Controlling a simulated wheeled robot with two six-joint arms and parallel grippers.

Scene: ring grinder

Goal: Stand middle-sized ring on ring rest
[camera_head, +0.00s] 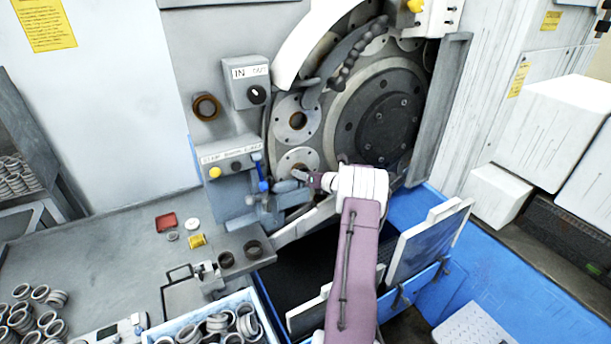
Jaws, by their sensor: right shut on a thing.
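My right gripper (306,178) reaches in at the grinder's lower disc (297,162), beside the blue-handled lever (263,180). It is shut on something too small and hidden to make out. My left gripper is not in view. A grey plate (242,239) in front of the grinder carries two dark rings or round sockets (226,259); which it is I cannot tell. A brown ring (206,107) sits on the upright panel. Grey rings (40,292) lie loose on the table at lower left. I cannot tell which ring is the middle-sized one.
A blue-edged tray (262,305) holds several rings at the bottom. The large grinding wheel (385,118) stands behind my arm. A blue trough with upright plates (432,240) lies right.

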